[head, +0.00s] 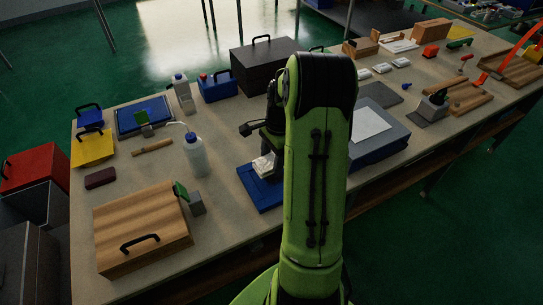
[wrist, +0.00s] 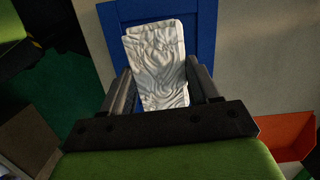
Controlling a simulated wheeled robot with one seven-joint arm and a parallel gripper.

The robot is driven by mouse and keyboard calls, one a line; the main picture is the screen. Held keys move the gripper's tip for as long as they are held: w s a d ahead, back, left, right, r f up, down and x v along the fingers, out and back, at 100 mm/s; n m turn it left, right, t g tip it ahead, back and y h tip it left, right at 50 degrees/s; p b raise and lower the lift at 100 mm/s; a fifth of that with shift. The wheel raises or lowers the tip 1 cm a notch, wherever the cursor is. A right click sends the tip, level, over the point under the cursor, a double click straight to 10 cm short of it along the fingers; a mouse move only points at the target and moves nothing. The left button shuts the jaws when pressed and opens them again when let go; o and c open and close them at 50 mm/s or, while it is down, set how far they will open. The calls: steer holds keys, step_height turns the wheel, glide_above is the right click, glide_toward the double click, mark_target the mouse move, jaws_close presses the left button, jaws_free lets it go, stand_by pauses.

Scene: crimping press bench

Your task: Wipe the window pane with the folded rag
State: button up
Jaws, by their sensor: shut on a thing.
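The folded rag (wrist: 160,62), white and wrinkled, is between the two fingers of my gripper (wrist: 158,82). My gripper is shut on it. In the head view the rag (head: 263,164) shows as a small white bundle below my gripper (head: 270,152), over a blue tray-like frame (head: 258,194). In the wrist view the blue frame (wrist: 206,30) lies behind the rag. I cannot tell whether the rag touches it. A blue-edged flat panel (head: 157,112) lies at the back left. I cannot tell for certain which piece is the window pane.
A white spray-type bottle (head: 196,157) stands left of my gripper. A wooden box (head: 140,232) is at the front left and a dark case (head: 262,65) at the back. A blue block with a white sheet (head: 372,124) is to the right. Bare bench lies around the bottle.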

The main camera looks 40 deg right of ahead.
steer(key=shift+w+f, duration=0.1)
steer(key=shift+f, duration=0.2)
steer(key=b, duration=0.3)
glide_above(272, 177)
steer(key=shift+a+f, duration=0.1)
steer(key=shift+f, duration=2.05)
steer(key=shift+f, duration=0.6)
